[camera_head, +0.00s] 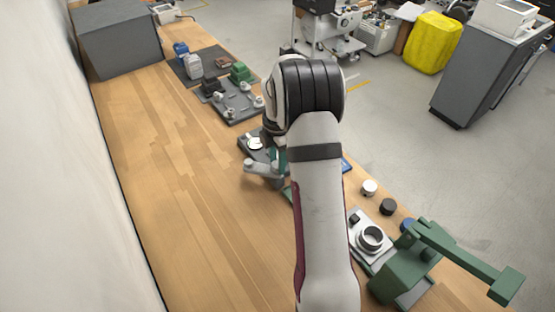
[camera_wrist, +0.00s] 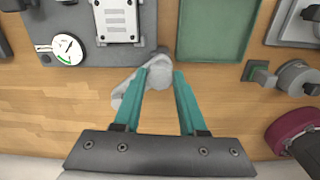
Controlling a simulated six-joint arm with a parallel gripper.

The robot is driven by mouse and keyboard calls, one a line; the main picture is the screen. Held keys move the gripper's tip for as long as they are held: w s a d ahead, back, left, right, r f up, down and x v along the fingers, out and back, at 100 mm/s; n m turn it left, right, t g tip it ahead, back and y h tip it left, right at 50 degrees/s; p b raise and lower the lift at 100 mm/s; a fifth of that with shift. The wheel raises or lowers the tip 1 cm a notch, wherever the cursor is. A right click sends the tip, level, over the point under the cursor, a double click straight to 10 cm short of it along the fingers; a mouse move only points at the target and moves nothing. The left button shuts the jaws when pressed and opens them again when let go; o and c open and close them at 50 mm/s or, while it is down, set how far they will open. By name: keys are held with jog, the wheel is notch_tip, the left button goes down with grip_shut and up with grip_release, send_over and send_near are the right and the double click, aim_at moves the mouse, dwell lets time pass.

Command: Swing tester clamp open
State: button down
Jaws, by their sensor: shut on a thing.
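The tester is a dark grey plate (camera_wrist: 88,55) with a round white dial gauge (camera_wrist: 68,49) and a pale block on it, at the top left of the wrist view. Its gauge also shows in the head view (camera_head: 255,143), left of my arm. The clamp is a light grey arm (camera_wrist: 127,92) with a round knob (camera_wrist: 159,77), at the near edge of the plate. My gripper (camera_wrist: 160,74) has its teal fingers on either side of the knob and is shut on it. In the head view the clamp (camera_head: 257,167) shows beside my wrist, partly hidden.
A green tray (camera_wrist: 214,30) lies right of the tester. Trays of parts (camera_head: 235,100) and a grey box (camera_head: 118,40) are farther back. The bench's left side is clear.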

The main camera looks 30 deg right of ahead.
jog(key=shift+n, duration=0.5)
jog(key=shift+c, duration=2.3)
grip_release()
notch_tip(320, 180, up, 16)
jog(key=shift+f, duration=0.1)
